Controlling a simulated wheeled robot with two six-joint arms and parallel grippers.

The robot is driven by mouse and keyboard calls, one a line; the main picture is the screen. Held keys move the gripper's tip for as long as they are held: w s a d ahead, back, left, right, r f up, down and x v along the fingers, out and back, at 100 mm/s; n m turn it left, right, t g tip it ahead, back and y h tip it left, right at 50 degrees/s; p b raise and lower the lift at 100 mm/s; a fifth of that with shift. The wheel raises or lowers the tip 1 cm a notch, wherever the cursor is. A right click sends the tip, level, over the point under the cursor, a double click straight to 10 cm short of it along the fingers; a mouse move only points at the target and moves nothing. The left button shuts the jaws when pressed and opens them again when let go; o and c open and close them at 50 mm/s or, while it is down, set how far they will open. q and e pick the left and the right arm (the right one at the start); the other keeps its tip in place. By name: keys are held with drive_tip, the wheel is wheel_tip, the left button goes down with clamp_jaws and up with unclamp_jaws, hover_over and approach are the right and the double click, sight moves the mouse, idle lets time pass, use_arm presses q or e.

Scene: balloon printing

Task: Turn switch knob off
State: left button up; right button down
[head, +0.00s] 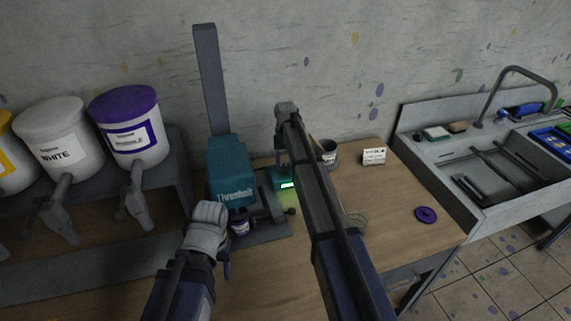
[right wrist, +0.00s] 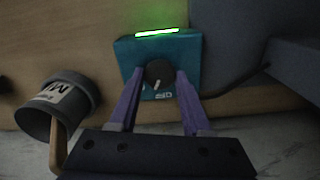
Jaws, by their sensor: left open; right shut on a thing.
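The switch box (head: 281,178) is a small teal box with a lit green strip, on the workbench beside the teal machine. In the right wrist view the box (right wrist: 184,50) shows a black round knob (right wrist: 159,74) with a white mark, below the glowing green strip. My right gripper (right wrist: 160,82) has its purple fingers on both sides of the knob, shut on it. In the head view my right gripper (head: 283,160) is over the box and its arm hides part of it. My left gripper (head: 226,262) is open in front of the machine, near a small can.
The teal machine (head: 230,172) stands left of the box. A small can (head: 240,226) sits at its base. A grey cup (right wrist: 62,108) with a stick stands near the box. A white label card (head: 374,156) and a purple lid (head: 425,214) lie to the right, before the sink (head: 440,150).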

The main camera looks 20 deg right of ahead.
sight(285, 167)
drive_tip(key=n, duration=0.5)
drive_tip(key=shift+n, duration=0.3)
idle(0.4)
drive_tip(key=shift+c, duration=1.8)
unclamp_jaws()
use_arm(q)
drive_tip(key=shift+r, duration=0.1)
use_arm(e)
wheel_tip(285, 167, up, 8)
drive_tip(key=p, duration=0.8)
use_arm(q)
wheel_tip(285, 167, up, 8)
use_arm(e)
drive_tip(key=shift+f, duration=0.1)
use_arm(q)
drive_tip(key=shift+f, duration=0.2)
